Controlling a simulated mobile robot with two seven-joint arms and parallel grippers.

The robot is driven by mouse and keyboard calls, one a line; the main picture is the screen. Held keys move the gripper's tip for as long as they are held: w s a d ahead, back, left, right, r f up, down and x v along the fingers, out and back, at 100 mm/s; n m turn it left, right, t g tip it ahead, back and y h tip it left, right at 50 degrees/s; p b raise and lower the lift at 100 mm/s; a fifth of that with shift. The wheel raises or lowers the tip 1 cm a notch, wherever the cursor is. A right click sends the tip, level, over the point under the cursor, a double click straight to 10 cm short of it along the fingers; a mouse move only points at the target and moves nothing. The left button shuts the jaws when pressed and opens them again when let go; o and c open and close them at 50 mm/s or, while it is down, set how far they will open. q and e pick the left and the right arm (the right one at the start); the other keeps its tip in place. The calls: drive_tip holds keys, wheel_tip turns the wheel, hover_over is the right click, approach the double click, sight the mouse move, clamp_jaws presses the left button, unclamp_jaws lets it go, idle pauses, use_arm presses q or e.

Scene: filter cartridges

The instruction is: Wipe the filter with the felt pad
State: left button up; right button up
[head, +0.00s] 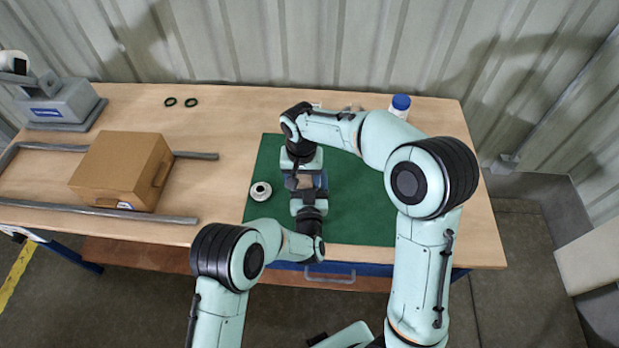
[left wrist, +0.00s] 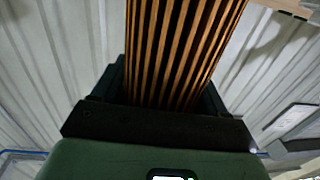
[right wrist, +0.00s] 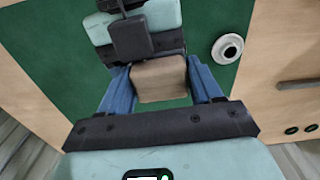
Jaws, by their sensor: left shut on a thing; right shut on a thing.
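The filter (left wrist: 178,45), with orange-brown pleats, stands out from between the dark fingers of my left gripper (left wrist: 165,100), which is shut on it. My right gripper (right wrist: 162,88), with blue fingers, is shut on a plain grey-brown block (right wrist: 160,80) that looks like the felt pad. In the head view, my left gripper (head: 307,198) and my right gripper (head: 303,172) are close together over the green mat (head: 350,205). The filter's pleats do not show in the right wrist view. I cannot tell whether pad and filter touch.
A white ring-shaped part (head: 260,190) lies on the mat left of the grippers. A cardboard box (head: 115,165) stands between metal rails (head: 100,210) on the left. Small black rings (head: 190,102) lie behind. A blue-capped bottle (head: 400,104) stands at the back right. The mat's right side is clear.

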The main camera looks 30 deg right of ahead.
use_arm(q)
drive_tip(key=shift+d, duration=0.1)
use_arm(e)
drive_tip(key=shift+w+d, duration=0.25)
drive_tip(key=shift+d, duration=0.6)
drive_tip(key=shift+w+d, duration=0.3)
drive_tip(key=shift+d, duration=0.55)
drive_tip(key=shift+w+d, duration=0.25)
drive_tip(key=shift+d, duration=0.6)
drive_tip(key=shift+s+a+f, duration=0.1)
drive_tip(key=shift+s+a, duration=0.2)
drive_tip(key=shift+a, duration=0.6)
drive_tip(key=shift+s+a+f, duration=0.1)
drive_tip(key=shift+s+a, duration=0.25)
drive_tip(key=shift+a, duration=0.6)
drive_tip(key=shift+s+a, duration=0.3)
drive_tip(key=shift+a, duration=0.7)
drive_tip(key=shift+w+d+r, duration=0.1)
drive_tip(key=shift+w+d, duration=0.2)
drive_tip(key=shift+d, duration=0.65)
drive_tip(key=shift+w+d+r, duration=0.1)
drive_tip(key=shift+w+d, duration=0.25)
drive_tip(key=shift+d, duration=0.65)
drive_tip(key=shift+w+d+r, duration=0.1)
drive_tip(key=shift+w+d, duration=0.2)
drive_tip(key=shift+d, duration=0.65)
drive_tip(key=shift+a, duration=0.1)
